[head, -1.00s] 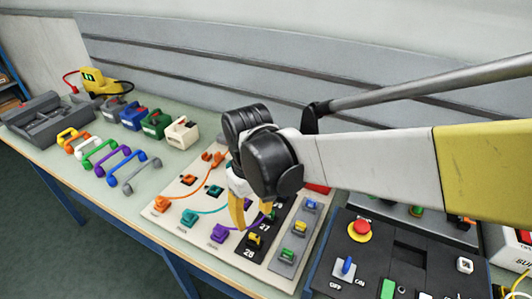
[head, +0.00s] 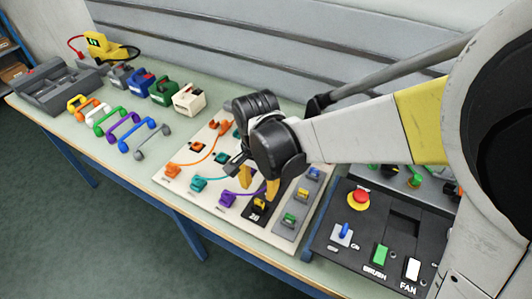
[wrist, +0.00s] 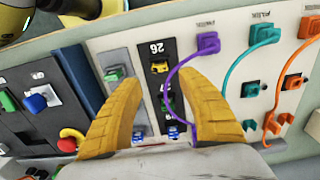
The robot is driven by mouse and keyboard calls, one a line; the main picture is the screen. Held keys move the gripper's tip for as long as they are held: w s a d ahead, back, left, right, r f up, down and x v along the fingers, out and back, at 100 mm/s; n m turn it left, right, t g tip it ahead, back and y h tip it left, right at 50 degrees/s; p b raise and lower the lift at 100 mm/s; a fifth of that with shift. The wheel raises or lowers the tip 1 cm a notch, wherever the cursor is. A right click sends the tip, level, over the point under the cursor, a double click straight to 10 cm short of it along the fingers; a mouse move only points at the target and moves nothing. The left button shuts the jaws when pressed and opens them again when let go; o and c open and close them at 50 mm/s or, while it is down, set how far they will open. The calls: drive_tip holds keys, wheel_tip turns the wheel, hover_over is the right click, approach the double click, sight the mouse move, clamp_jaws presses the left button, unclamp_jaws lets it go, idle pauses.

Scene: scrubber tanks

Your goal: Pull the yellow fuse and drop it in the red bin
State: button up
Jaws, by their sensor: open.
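The yellow fuse (head: 261,203) sits upright on a black strip near the front edge of the pale board. In the wrist view it shows as a small yellow block (wrist: 159,67) beside the printed number, with a green and a blue fuse in line with it. My gripper (head: 258,188) is open and empty above that strip, pointing down. In the wrist view its two yellow fingers (wrist: 154,82) stand apart, one on each side of the strip, with the yellow fuse just beyond the tips. I cannot tell the height of the gap. No red bin can be made out.
A purple cable (wrist: 172,83) curves close by the right finger in the wrist view. A grey strip (head: 290,222) with coloured fuses lies beside the black one. A control panel with a red button (head: 362,197) stands to the right. Coloured handles (head: 122,130) lie on the left bench.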

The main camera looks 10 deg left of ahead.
sight(259, 201)
drive_tip(key=shift+f, duration=0.1)
wheel_tip(259, 201, down, 9)
drive_tip(key=b, duration=0.7)
idle(1.1)
clamp_jaws()
drive_tip(key=o, duration=0.6)
unclamp_jaws()
drive_tip(key=shift+c, duration=0.2)
wheel_tip(259, 201, up, 12)
